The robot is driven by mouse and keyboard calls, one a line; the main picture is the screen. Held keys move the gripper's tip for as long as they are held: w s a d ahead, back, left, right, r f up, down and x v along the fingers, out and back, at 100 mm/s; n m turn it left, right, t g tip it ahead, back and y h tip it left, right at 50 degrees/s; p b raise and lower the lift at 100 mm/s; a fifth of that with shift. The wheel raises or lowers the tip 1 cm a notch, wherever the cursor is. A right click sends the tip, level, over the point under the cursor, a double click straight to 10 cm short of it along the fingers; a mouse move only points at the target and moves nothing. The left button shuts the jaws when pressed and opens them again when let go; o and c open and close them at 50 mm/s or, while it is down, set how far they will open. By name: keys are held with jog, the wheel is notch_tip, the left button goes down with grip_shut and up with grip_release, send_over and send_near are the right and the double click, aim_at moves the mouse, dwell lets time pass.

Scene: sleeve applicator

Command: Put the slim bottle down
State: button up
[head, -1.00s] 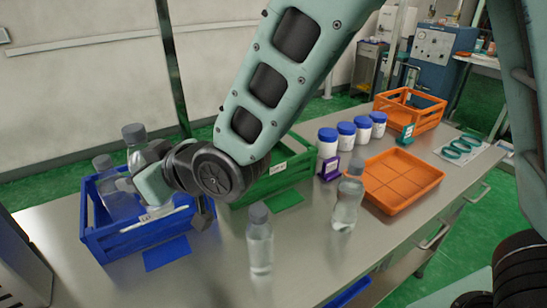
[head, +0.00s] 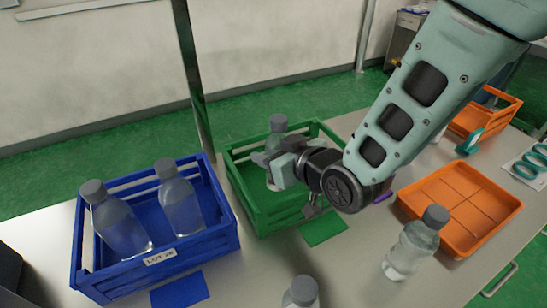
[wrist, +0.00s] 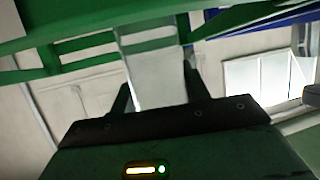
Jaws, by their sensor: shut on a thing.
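The slim bottle (head: 275,144), clear with a grey cap, is upright in my gripper (head: 277,166), which is shut on it. The bottle is within the outline of the green crate (head: 262,217) in the head view. Its lower part is partly hidden by the gripper, and I cannot tell whether its base touches the crate floor. In the wrist view the pale bottle body (wrist: 155,78) stands between the two fingers (wrist: 156,95), with green crate slats (wrist: 90,45) behind it.
The blue crate (head: 165,262) at left holds two clear bottles, one leaning. Two more bottles stand on the bench, one at right (head: 410,250) and one at the bottom edge (head: 301,293). An orange tray (head: 470,240) lies right. A green mat (head: 323,227) fronts the green crate.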

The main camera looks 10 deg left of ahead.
notch_tip(320, 180, down, 2)
jog(key=shift+a+f, duration=0.1)
jog(key=shift+f+b, duration=0.35)
jog(key=shift+b, duration=0.1)
jog(key=shift+f, duration=0.2)
jog(key=o, duration=1.2)
jog(key=shift+r, duration=0.2)
